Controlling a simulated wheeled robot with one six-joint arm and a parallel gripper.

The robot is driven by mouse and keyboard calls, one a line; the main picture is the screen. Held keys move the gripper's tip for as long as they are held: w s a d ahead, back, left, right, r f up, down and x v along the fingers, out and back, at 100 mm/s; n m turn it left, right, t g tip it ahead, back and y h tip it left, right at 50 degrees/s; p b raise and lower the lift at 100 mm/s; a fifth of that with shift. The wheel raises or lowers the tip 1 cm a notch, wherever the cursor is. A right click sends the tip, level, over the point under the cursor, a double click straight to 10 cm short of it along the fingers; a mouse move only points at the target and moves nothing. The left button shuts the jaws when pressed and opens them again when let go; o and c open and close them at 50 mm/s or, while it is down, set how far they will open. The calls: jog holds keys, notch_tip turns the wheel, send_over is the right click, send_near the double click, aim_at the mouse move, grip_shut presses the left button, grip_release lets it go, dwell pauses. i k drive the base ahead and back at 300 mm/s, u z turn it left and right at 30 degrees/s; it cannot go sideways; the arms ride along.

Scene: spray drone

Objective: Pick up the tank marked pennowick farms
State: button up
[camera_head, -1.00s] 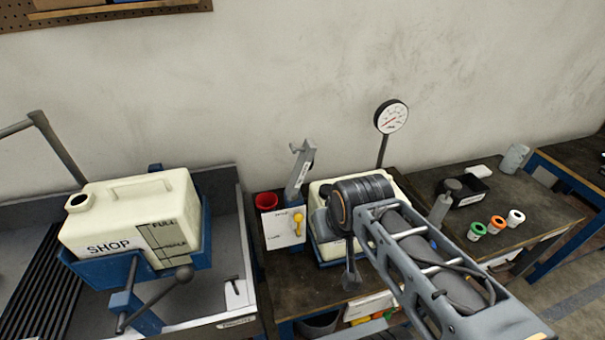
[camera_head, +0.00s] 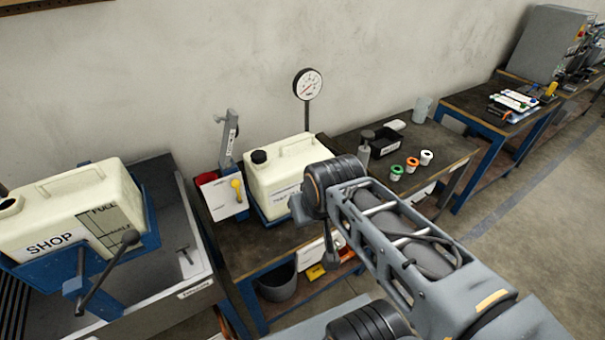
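A cream tank with a black cap (camera_head: 262,178) stands on the dark workbench in the middle. Its front label is small and partly hidden by my arm, and I cannot read it as pennowick farms. A second cream tank (camera_head: 75,205), marked SHOP, sits in a blue tilting cradle at the left. My arm reaches in from the lower right, its joint in front of the middle tank's right side. A grey part of my arm hangs below that joint. I cannot make out gripper fingers.
A pressure gauge (camera_head: 308,84) stands behind the middle tank. A white card (camera_head: 222,196) and a red cup are left of it. A black bin (camera_head: 384,142) and several coloured caps (camera_head: 412,165) lie to the right. A grey bucket (camera_head: 277,283) is below. Open floor lies at right.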

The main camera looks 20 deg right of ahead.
aim_at(271, 183)
jog(key=z, duration=0.2)
jog(key=i, duration=0.3)
jog(key=u, duration=3.55)
jog(key=k, duration=1.25)
jog(key=z, duration=1.1)
